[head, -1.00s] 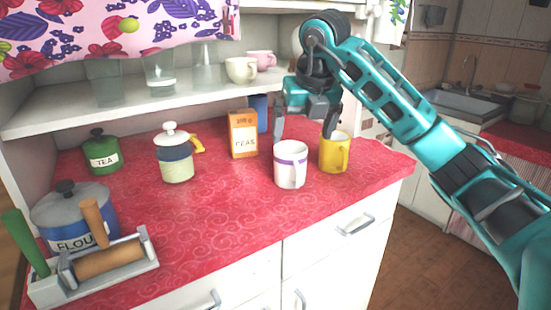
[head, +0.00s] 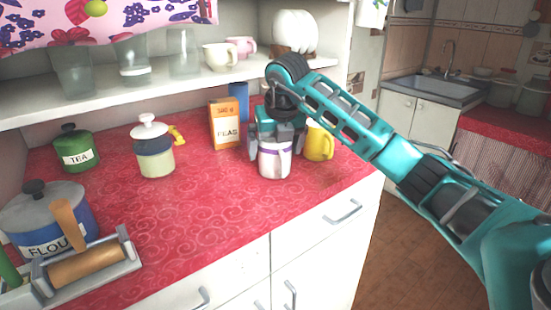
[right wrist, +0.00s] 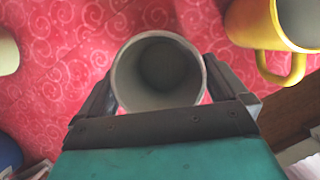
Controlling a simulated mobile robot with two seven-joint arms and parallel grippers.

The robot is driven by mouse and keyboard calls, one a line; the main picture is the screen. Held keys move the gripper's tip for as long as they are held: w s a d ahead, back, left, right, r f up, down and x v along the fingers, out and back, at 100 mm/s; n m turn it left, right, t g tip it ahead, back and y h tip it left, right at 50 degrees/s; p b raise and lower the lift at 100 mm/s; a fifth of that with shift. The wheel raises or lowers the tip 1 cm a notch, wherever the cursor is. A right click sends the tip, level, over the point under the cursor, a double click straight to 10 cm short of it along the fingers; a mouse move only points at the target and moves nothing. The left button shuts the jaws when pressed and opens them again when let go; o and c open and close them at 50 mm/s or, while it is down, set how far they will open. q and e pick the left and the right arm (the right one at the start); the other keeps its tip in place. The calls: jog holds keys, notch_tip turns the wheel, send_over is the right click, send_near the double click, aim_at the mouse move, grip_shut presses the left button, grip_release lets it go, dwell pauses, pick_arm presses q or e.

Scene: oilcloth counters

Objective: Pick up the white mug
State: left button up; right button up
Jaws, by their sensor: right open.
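The white mug (head: 275,162) with a purple band stands upright on the red oilcloth counter. My right gripper (head: 269,150) is lowered over it from above, with one finger on each side of the mug. In the right wrist view the mug's open rim (right wrist: 160,72) lies between the two fingers of the gripper (right wrist: 158,95), which are open. Whether the fingers touch the mug's walls cannot be told. My left gripper is in neither view.
A yellow mug (head: 319,142) stands close at the right; it also shows in the right wrist view (right wrist: 262,25). An orange peas box (head: 225,126) and blue container (head: 238,102) stand behind. A shelf (head: 120,98) with cups is above. The counter's front middle is clear.

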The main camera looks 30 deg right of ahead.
jog(key=shift+x, duration=1)
jog(key=shift+r, duration=0.1)
jog(key=c, duration=1.1)
jog(key=shift+o, duration=0.2)
jog(key=shift+r, duration=0.1)
